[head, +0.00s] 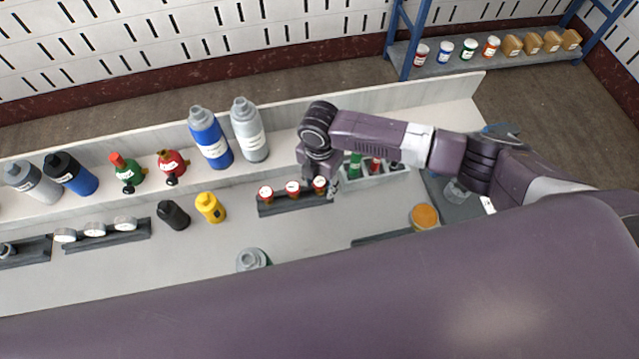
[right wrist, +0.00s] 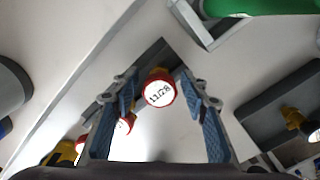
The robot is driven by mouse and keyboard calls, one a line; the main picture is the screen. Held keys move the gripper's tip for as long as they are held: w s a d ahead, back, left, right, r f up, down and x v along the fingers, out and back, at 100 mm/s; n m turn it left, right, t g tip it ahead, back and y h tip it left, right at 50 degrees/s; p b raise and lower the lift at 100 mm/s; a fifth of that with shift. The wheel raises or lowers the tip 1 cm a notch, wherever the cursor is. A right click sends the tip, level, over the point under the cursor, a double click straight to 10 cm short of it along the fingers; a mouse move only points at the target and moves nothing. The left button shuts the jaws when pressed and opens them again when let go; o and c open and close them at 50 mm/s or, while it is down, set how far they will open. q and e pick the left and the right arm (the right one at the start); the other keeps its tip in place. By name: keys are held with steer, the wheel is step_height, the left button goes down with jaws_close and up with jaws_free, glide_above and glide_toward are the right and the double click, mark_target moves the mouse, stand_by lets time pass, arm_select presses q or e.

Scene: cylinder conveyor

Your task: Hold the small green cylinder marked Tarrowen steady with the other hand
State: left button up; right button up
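A small green cylinder (head: 127,172) with a red top and white label stands on the back ledge at left, beside a small red one (head: 170,166). Another green item (head: 355,165) sits in the light tray; part of something green (right wrist: 250,6) shows at the top of the right wrist view. No name is readable on either. My right gripper (head: 332,186) is above the right end of a dark rack, far from the ledge cylinder. Its blue-padded fingers (right wrist: 158,82) are open, either side of a red-rimmed cap (right wrist: 159,94) marked 11/28, with gaps showing. My left gripper is not in view.
The dark rack (head: 291,205) holds three red-capped items. Large blue (head: 210,140) and grey (head: 249,130) cylinders stand on the ledge between the green cylinder and my right gripper. Black (head: 173,215) and yellow (head: 210,207) cylinders stand in front.

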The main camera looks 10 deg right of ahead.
jaws_close()
steer(key=shift+w+r, duration=0.1)
